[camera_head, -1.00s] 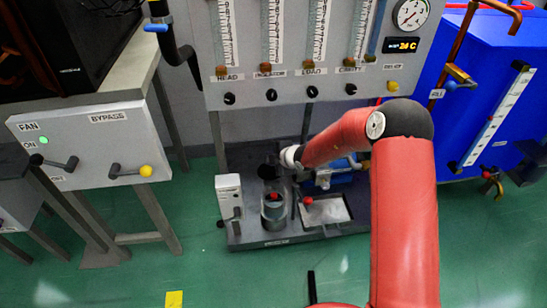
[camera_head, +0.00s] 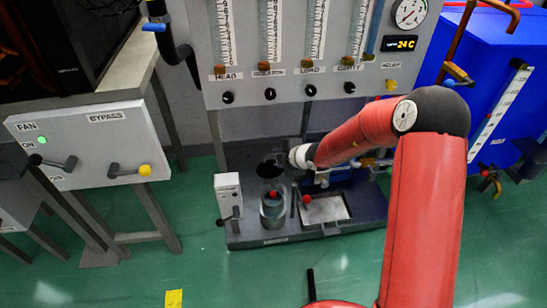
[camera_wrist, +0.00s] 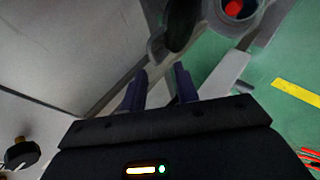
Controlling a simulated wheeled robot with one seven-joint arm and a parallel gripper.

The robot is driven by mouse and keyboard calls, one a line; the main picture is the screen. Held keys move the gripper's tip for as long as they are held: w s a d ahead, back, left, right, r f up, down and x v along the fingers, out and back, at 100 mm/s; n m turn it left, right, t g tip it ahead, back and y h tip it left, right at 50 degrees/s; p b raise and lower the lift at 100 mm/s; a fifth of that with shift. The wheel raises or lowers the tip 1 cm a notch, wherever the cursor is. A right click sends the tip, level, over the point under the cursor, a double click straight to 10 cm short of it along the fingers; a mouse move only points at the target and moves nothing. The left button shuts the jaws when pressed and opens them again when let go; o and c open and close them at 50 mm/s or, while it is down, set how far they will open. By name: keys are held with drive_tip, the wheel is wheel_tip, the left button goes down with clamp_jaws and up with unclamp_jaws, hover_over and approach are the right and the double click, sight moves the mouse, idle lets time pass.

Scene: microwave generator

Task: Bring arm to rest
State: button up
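My red arm (camera_head: 425,220) rises at the right of the head view and bends at a black elbow. Its forearm reaches left to a pale wrist. My dark gripper (camera_head: 270,168) hangs there above a glass cylinder (camera_head: 273,208) with a red thing in it. In the wrist view, the two dark blue fingers of my gripper (camera_wrist: 160,80) stand apart with nothing between them. The fingertips point toward the rig, and I cannot tell their exact distance from it.
A grey panel with flow tubes and knobs (camera_head: 310,88) stands behind the gripper. A white switch box (camera_head: 229,200) and a shallow tray (camera_head: 326,209) flank the cylinder. A blue tank (camera_head: 467,135) stands at right, a FAN and BYPASS panel (camera_head: 92,142) at left. Green floor is open in front.

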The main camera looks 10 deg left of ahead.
drive_tip(key=shift+s+d+r, duration=0.4)
drive_tip(key=shift+r, duration=0.05)
drive_tip(key=shift+r, duration=0.1)
drive_tip(key=s+d+r+n+g, duration=0.1)
drive_tip(key=s+d+r+n, duration=0.1)
drive_tip(key=s+r+n, duration=0.75)
drive_tip(key=s+d+r+n, duration=0.35)
drive_tip(key=r+n, duration=0.65)
drive_tip(key=n, duration=0.7)
drive_tip(key=s+d+r+n+h, duration=0.3)
drive_tip(key=s+d+n+h, duration=0.4)
drive_tip(key=s+d+n, duration=1.1)
drive_tip(key=s+n, duration=0.3)
drive_tip(key=n, duration=0.1)
drive_tip(key=shift+r+h, duration=0.2)
drive_tip(key=shift+h, duration=0.1)
